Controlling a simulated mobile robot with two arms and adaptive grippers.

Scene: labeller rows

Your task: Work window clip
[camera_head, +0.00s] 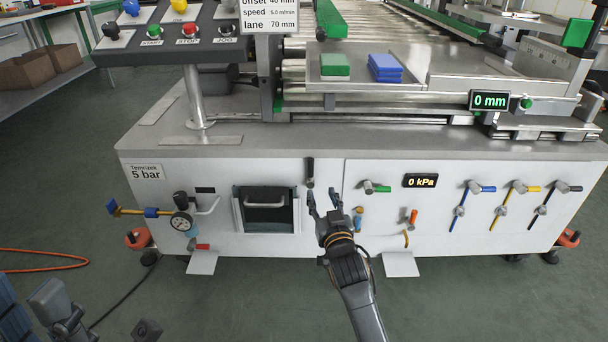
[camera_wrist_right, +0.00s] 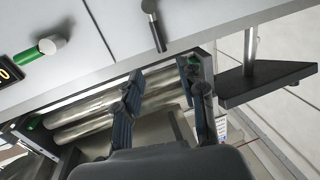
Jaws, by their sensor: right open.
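A small black lever-like clip (camera_head: 310,172) is on the white front panel, upright, just right of the dark window (camera_head: 265,221) with its pale handle. I take it to be the window clip; it also shows as a dark lever in the right wrist view (camera_wrist_right: 153,25). My right gripper (camera_head: 323,198) is open and empty, with its fingers pointing up, just below the clip and apart from it. In the wrist view its two fingers (camera_wrist_right: 160,100) are spread with nothing between them.
A green valve (camera_head: 375,188) and a 0 kPa display (camera_head: 420,181) are right of the clip. An orange-handled valve (camera_head: 412,217) is right of my gripper. The steel machine edge (camera_head: 400,140) juts above.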

